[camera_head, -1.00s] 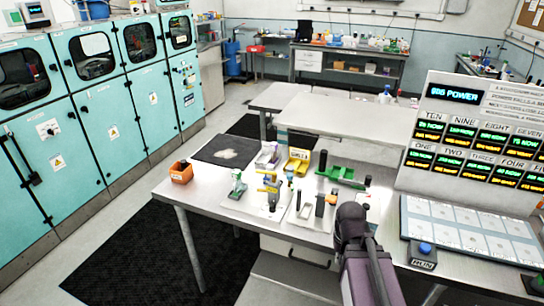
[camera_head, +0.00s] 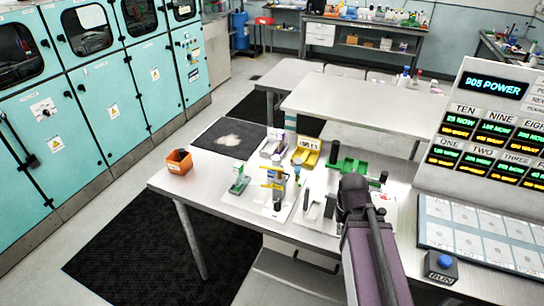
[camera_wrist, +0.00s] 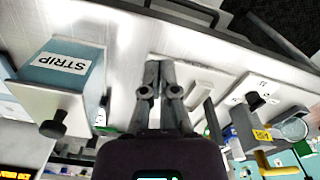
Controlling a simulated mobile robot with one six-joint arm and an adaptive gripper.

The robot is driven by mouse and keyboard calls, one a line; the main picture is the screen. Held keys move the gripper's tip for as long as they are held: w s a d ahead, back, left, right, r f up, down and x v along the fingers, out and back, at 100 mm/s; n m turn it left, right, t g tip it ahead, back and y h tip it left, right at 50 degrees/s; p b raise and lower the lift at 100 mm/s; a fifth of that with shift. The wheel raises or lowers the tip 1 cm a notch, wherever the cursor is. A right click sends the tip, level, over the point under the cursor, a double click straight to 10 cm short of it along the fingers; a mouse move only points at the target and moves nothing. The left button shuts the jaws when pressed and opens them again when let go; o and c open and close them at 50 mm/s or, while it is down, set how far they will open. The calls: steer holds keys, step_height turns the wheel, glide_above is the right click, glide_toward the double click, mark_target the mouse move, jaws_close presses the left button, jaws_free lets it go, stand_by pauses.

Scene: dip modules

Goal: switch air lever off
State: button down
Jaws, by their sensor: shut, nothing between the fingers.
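My gripper (camera_wrist: 157,78) is shut and empty in the wrist view, its fingertips over a white plate on the bench. A pale raised bar (camera_wrist: 200,92) lies just right of the fingers, apart from them. Further right is a white plate with a black knob (camera_wrist: 254,99), and near the bottom right a yellow handle (camera_wrist: 276,166). In the head view a fixture with yellow parts (camera_head: 273,186) stands on the bench, left of my arm. No label reads as air, so I cannot tell which part is the air lever. My arm hides the fingertips in the head view.
A block labelled STRIP (camera_wrist: 62,70) with a black knob is left of the gripper. Green (camera_head: 347,167) and yellow (camera_head: 306,156) holders and an orange bin (camera_head: 179,162) stand on the bench. The panel (camera_head: 500,115) is at right. The bench's left front is clear.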

steer(key=shift+a, duration=0.1)
steer(key=shift+r, duration=0.1)
steer(key=w+a+r+p, duration=0.1)
steer(key=w+r+p, duration=0.3)
steer(key=r+p, duration=0.3)
steer(key=w+a+r+p, duration=0.1)
steer(key=w+r+p, duration=0.2)
steer(key=r+p, duration=0.5)
steer(key=w+a+m+g, duration=0.1)
steer(key=w+a+g, duration=0.1)
steer(key=w+a, duration=1.8)
steer(key=w+r, duration=0.1)
steer(key=w, duration=0.3)
steer(key=shift+w+a+m+g+p, duration=0.2)
steer(key=shift+a+m+g+p, duration=0.1)
steer(key=shift+a+m, duration=0.1)
steer(key=shift+f, duration=0.25)
